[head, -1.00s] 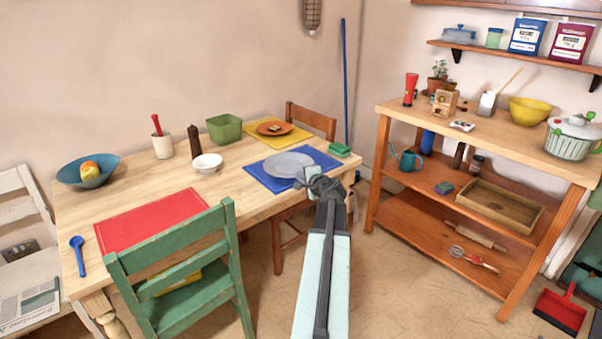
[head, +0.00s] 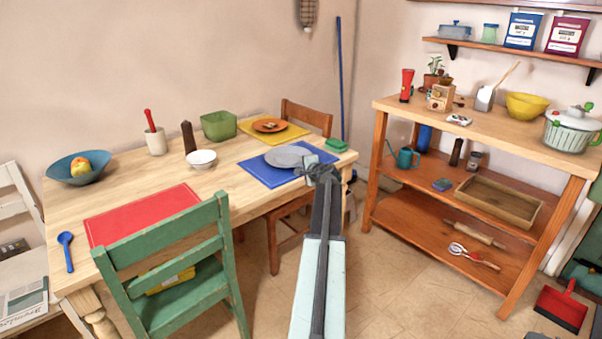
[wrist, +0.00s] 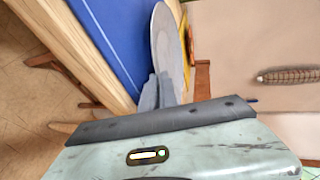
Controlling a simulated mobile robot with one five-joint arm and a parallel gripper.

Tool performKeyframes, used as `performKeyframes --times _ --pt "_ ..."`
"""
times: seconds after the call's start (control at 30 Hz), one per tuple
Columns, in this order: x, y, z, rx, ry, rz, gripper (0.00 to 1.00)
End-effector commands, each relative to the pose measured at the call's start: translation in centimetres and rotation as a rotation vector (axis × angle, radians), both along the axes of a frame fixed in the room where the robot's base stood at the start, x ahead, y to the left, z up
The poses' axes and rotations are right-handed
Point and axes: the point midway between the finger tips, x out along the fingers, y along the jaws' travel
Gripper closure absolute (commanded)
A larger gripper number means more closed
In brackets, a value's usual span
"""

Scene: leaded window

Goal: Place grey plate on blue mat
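The grey plate (head: 287,156) is over the blue mat (head: 268,180) at the near right end of the table. It also shows edge-on in the wrist view (wrist: 166,40), with the blue mat (wrist: 105,40) beside and beneath it. My gripper (head: 309,168) is at the plate's right edge. In the wrist view my gripper's fingers (wrist: 157,92) appear closed on the plate's rim. The plate looks level and close above the mat; I cannot tell if it touches the mat.
A yellow mat (head: 290,135) with an orange plate (head: 259,126) lies behind. A green sponge (head: 337,144) is right of the blue mat. A wooden chair (head: 307,115) and shelf unit (head: 384,160) are nearby.

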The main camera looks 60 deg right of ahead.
Motion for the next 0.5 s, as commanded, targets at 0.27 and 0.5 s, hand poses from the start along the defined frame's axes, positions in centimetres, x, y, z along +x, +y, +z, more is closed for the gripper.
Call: performKeyframes --times 0.27,0.5 --pt "-0.07 -0.04 -0.05 0.000 0.000 -0.001 0.88" --pt "-0.11 -0.06 -0.01 0.000 0.000 -0.001 0.88"
